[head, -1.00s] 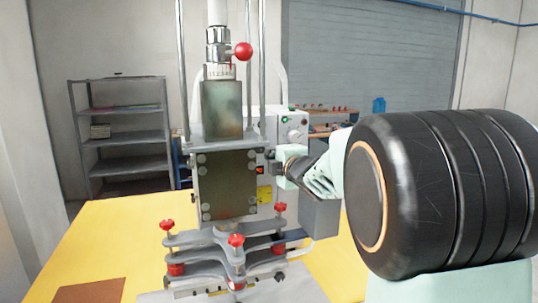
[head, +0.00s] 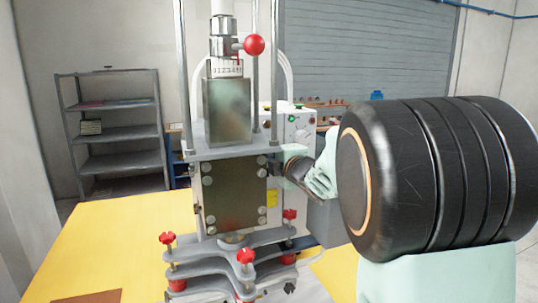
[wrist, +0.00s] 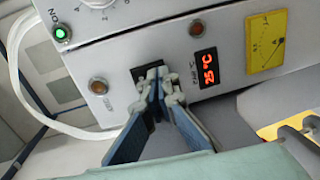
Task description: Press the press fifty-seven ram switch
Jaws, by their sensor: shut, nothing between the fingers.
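The press (head: 234,190) stands on the yellow table, with its white control box (head: 290,128) behind it to the right. In the wrist view the control panel (wrist: 125,45) fills the top. A dark switch (wrist: 151,66) on it is partly hidden behind my fingertips; its label cannot be read. My gripper (wrist: 158,85) is shut and empty, its tips at or very close to that switch; contact cannot be told.
The press's red knobs (head: 246,257) and steel posts (head: 275,70) stand close to my arm.

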